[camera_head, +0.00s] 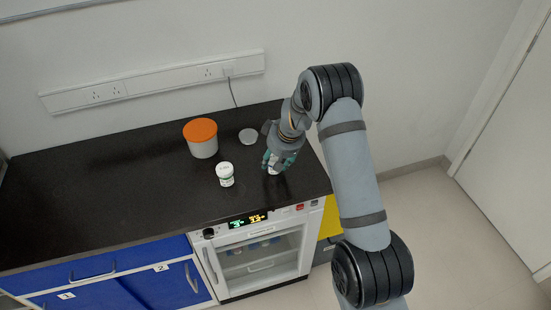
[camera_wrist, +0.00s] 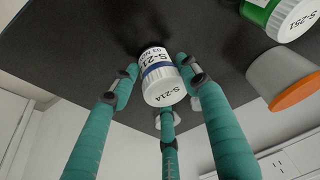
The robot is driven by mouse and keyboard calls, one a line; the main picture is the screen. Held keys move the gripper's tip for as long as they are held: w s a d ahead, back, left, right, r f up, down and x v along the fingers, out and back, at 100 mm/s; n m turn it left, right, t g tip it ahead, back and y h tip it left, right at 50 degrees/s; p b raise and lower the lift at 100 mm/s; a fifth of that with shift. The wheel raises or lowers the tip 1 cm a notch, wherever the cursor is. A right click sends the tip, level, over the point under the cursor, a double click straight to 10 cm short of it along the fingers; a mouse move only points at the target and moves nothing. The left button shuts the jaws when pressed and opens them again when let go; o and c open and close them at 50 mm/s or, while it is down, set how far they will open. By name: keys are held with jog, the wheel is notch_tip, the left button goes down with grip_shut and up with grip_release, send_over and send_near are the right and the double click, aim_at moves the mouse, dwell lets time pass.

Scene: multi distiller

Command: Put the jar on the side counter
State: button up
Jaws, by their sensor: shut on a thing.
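My gripper (camera_head: 279,157) is over the right end of the black counter (camera_head: 120,178). In the wrist view its green fingers (camera_wrist: 160,90) are shut around a jar (camera_wrist: 160,75). This jar is white with a blue band, a white lid and the label S-214. In the head view only a small white part of it (camera_head: 273,170) shows below the fingers. I cannot tell whether its base touches the counter.
An orange-lidded tub (camera_head: 202,143) and a grey disc (camera_head: 248,136) are behind. A glass-door appliance (camera_head: 258,258) sits below the counter. The counter's left is clear.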

jog(key=shift+f, duration=0.15)
jog(key=o, duration=1.2)
jog(key=shift+r, duration=0.2)
jog(key=shift+r, duration=0.25)
jog(key=b+v, duration=0.1)
jog(key=v, duration=1)
jog(key=shift+s+r, duration=0.15)
jog(key=shift+r, duration=0.05)
jog(key=shift+d, duration=0.15)
